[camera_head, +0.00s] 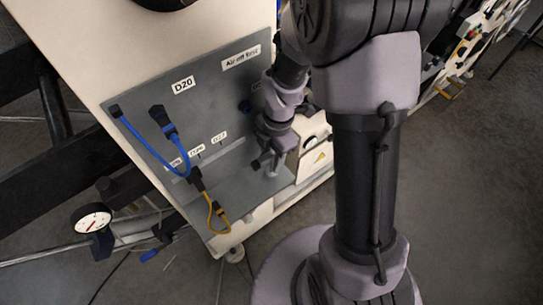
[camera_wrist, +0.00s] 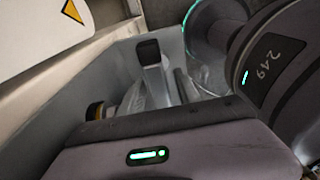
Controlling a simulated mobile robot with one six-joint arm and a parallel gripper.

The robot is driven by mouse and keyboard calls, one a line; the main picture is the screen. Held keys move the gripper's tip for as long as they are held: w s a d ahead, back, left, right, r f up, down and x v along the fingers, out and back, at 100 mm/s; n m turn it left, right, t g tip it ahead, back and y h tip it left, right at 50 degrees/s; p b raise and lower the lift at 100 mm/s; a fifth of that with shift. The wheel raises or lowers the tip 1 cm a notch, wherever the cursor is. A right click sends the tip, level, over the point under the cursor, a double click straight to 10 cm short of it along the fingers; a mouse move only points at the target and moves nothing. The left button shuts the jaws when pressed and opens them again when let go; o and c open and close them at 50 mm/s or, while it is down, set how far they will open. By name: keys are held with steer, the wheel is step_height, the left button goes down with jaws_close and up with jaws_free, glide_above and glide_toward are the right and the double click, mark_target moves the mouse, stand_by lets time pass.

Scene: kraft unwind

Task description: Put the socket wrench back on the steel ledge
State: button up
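The steel ledge (camera_head: 232,192) is the grey shelf at the foot of the grey panel in the head view. My gripper (camera_head: 270,168) is low over the ledge's right part, close to the panel. A small dark piece (camera_head: 256,163) shows at its left side; I cannot tell whether it is part of the socket wrench. In the wrist view a black-tipped finger of my gripper (camera_wrist: 148,52) stands up, and a dark round end with a brass-coloured band (camera_wrist: 96,110) shows to its left. I cannot make out the socket wrench surely, nor whether the fingers hold it.
A blue cable (camera_head: 150,150) and a yellow strap (camera_head: 216,212) hang on the panel's left side. A white box with a yellow warning sign (camera_head: 318,157) stands just right of my gripper; it also fills the wrist view's top left (camera_wrist: 40,30). A gauge (camera_head: 91,219) is at left.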

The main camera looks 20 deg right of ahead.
steer(key=r+p, duration=0.2)
steer(key=r, duration=0.2)
steer(key=d+r+p, duration=0.1)
steer(key=r, duration=0.3)
steer(key=r+p, duration=0.2)
steer(key=r, duration=0.1)
steer(key=shift+w+d+r+p, duration=0.15)
steer(key=shift+w+r+p, duration=0.15)
steer(key=shift+r, duration=0.1)
steer(key=s+a+r+m+t, duration=0.2)
steer(key=s+r+m, duration=0.2)
steer(key=r+m, duration=0.45)
steer(key=s+a+r+m+t, duration=0.25)
steer(key=s+r+m, duration=0.25)
steer(key=r+m, duration=0.3)
steer(key=s+f+m+b, duration=0.1)
steer(key=m, duration=0.2)
steer(key=s+m+t+b, duration=0.1)
steer(key=m, duration=0.2)
steer(key=s+f+m+t+b, duration=0.1)
steer(key=s+m+b, duration=0.1)
steer(key=m, duration=0.1)
steer(key=shift+s+a+f+m+y, duration=0.1)
steer(key=shift+a+f+m+y, duration=0.15)
steer(key=shift+a+f+y, duration=0.05)
